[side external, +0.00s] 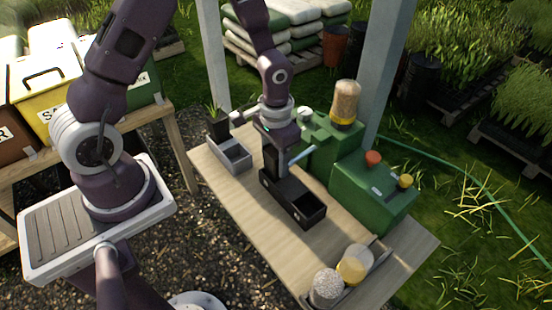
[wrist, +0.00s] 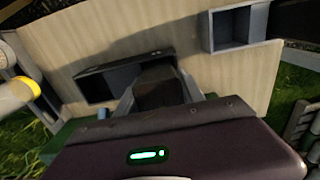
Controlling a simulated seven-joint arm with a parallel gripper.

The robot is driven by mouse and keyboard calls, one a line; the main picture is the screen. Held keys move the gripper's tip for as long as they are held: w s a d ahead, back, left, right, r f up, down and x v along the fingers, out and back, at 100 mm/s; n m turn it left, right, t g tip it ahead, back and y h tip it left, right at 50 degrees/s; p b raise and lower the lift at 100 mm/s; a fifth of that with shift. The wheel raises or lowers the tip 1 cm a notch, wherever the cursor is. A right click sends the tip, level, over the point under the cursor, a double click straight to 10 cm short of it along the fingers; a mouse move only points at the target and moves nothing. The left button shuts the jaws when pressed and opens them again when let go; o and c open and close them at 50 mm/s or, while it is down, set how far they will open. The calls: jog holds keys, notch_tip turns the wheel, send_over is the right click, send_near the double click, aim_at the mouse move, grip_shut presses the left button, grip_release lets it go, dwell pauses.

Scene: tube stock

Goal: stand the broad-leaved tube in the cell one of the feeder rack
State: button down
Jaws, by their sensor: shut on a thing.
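My gripper (side external: 272,146) is over the rear part of the black rack (side external: 306,212) on the bench, pointing down. It is shut on a dark tube (wrist: 160,92), which shows between the fingers in the wrist view. The tube is upright at the rear end of the rack; I cannot tell whether its foot is inside a cell. Its leaves are hidden, so its leaf kind does not show. The rack also shows in the wrist view (wrist: 125,66), with an open, empty-looking cell left of the tube.
A grey two-cell box (side external: 229,155) stands left of the rack, with a dark pot holding a leafy plant (side external: 217,125) behind it. A green machine (side external: 372,195) with knobs stands close on the right. Two jars (side external: 328,286) stand at the front. The wooden bench (side external: 262,222) is clear in front-left.

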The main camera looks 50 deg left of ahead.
jog(key=shift+f, duration=0.2)
jog(key=c, duration=0.7)
grip_release()
jog(key=shift+o, duration=0.2)
notch_tip(320, 180, up, 7)
jog(key=s+r+t+y, duration=0.15)
jog(key=s+r, duration=0.35)
jog(key=r, duration=0.8)
jog(key=s+r+t, duration=0.2)
jog(key=s+r, duration=0.1)
jog(key=s, duration=0.3)
jog(key=s+r+t+h, duration=0.1)
jog(key=s+r+t, duration=0.1)
jog(key=s+r, duration=0.2)
jog(key=shift+s+d, duration=0.35)
jog(key=shift+s, duration=0.85)
